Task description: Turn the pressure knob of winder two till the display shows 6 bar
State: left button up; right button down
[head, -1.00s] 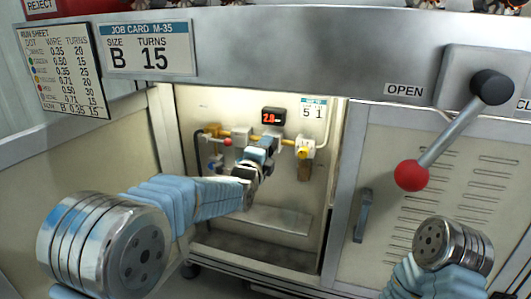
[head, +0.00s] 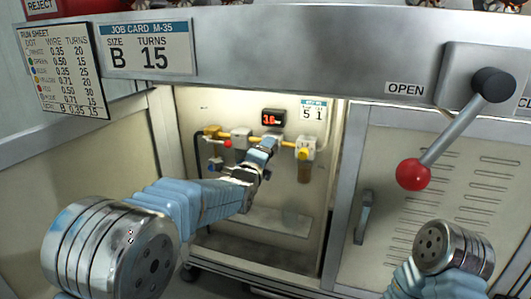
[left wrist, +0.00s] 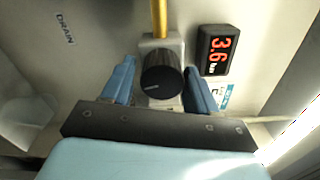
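The black pressure knob (left wrist: 161,77) stands between the two blue fingers of my left gripper (left wrist: 160,85) in the left wrist view. The fingers are spread, with a clear gap on the left side of the knob and a narrower one on the right. In the head view my left gripper (head: 264,150) reaches into the open cabinet bay, below the display, and hides the knob. The display (left wrist: 215,50) reads 3.6 bar in red; it also shows in the head view (head: 272,118). My right gripper is not in view.
A yellow-ended fitting (head: 303,153) sits right of my left gripper, and a red knob (head: 228,143) sits left. A lever with a red ball (head: 413,174) stands before the closed vented door on the right. The bay floor (head: 265,220) is clear.

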pick_arm(q)
jog(key=shift+o, duration=1)
jog(key=shift+r, duration=0.1)
jog(key=p+v, duration=0.1)
jog(key=v, duration=1.3)
jog(key=shift+w, duration=0.1)
